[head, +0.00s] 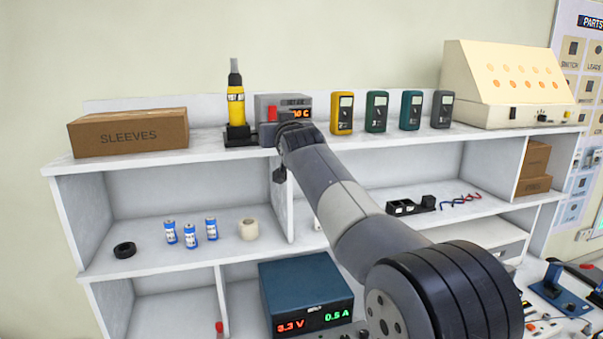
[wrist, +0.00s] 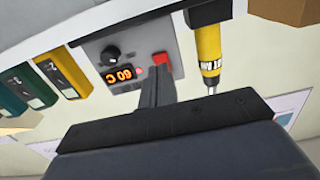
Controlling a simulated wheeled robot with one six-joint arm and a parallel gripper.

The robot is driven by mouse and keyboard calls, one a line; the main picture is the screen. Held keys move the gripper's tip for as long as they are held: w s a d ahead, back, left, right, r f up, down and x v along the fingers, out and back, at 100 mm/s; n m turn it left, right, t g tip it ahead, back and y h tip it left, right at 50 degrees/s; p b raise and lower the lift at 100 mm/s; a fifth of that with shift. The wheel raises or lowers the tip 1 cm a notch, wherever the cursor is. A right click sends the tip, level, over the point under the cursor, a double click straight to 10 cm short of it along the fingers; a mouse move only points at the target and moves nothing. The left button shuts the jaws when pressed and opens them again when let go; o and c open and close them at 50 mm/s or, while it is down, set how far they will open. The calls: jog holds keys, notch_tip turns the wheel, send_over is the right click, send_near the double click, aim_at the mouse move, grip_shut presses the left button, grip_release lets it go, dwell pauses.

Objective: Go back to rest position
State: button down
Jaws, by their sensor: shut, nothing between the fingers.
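My gripper (wrist: 158,76) is shut and empty. In the wrist view its fingers point at the red switch (wrist: 160,58) on the front of a grey station (wrist: 125,55) with a lit orange display (wrist: 122,76). The fingertips are right by the switch; I cannot tell whether they touch it. In the head view my arm reaches forward and left to the grey station (head: 268,101) on the top shelf, and my wrist hides the fingers and part of the station's front.
A yellow iron (head: 236,104) stands in its holder left of the station. Several meters (head: 341,112) stand to the right. A sleeves box (head: 129,132) is at far left and a cream panel box (head: 508,84) at far right. A blue power supply (head: 305,293) stands below my arm.

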aim_at(273, 118)
jog(key=p+x, duration=0.1)
jog(key=x, duration=0.1)
jog(key=p+x, duration=0.1)
jog(key=shift+w+r+p, duration=0.15)
jog(key=shift+r+p, duration=0.15)
jog(key=shift+w+f, duration=0.1)
jog(key=shift+f, duration=0.15)
jog(key=b+v, duration=0.8)
jog(key=v, duration=0.2)
jog(key=shift+s, duration=0.35)
jog(key=shift+d, duration=0.1)
